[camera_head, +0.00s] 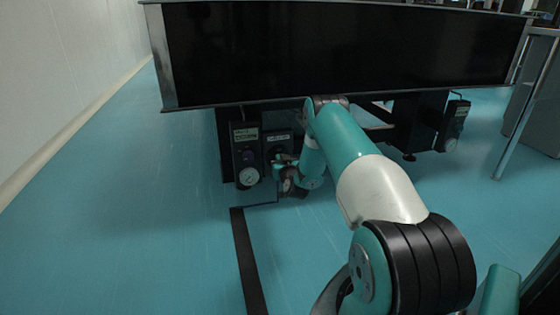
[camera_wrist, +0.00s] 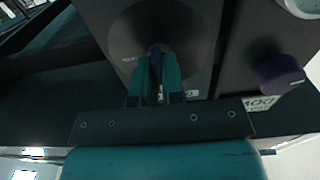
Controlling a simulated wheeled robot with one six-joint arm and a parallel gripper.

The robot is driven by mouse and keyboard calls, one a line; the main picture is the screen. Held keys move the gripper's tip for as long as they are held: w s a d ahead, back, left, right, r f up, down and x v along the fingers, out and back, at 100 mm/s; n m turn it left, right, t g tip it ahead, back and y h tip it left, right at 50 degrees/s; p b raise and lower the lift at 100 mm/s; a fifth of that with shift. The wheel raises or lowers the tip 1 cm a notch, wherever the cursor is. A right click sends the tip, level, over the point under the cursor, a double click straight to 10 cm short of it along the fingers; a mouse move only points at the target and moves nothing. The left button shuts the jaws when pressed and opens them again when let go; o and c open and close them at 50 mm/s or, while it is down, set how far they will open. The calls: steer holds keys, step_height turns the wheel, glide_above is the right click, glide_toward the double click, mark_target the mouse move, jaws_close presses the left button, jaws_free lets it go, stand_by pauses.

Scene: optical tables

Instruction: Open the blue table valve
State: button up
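In the wrist view, a narrow dark blue handle, the blue table valve (camera_wrist: 155,62), stands out from a round dark recess on a black panel. The two teal fingers of my gripper (camera_wrist: 157,75) lie close on either side of it, with the blue part between their tips. The fingers look shut on it, and they hide most of the handle. In the head view, my gripper (camera_head: 288,182) is low under the table edge, at the front of a small black panel (camera_head: 279,142). The valve itself is hidden there by my arm.
A black panel with a white gauge (camera_head: 248,177) and a purple knob (camera_wrist: 280,75) stands just left of my gripper in the head view. The big dark table (camera_head: 340,50) overhangs it. Another gauge panel (camera_head: 454,122) hangs at right. The blue floor (camera_head: 130,220) at left is clear.

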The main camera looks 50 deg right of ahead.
jaws_close()
steer(key=m+p, duration=0.2)
steer(key=m, duration=0.1)
steer(key=shift+r+m, duration=0.1)
steer(key=shift+m, duration=0.2)
steer(key=m+p, duration=0.2)
steer(key=m, duration=0.3)
steer(key=shift+s+d, duration=0.1)
steer(key=shift+f+m+p, duration=0.2)
steer(key=shift+m+p, duration=0.15)
steer(key=shift+m, duration=1.95)
steer(key=shift+f+m+p, duration=0.2)
steer(key=shift+m+p, duration=0.1)
steer(key=shift+m, duration=2)
steer(key=shift+s, duration=0.1)
steer(key=o, duration=0.5)
jaws_free()
steer(key=shift+o, duration=0.2)
steer(key=shift+r, duration=0.1)
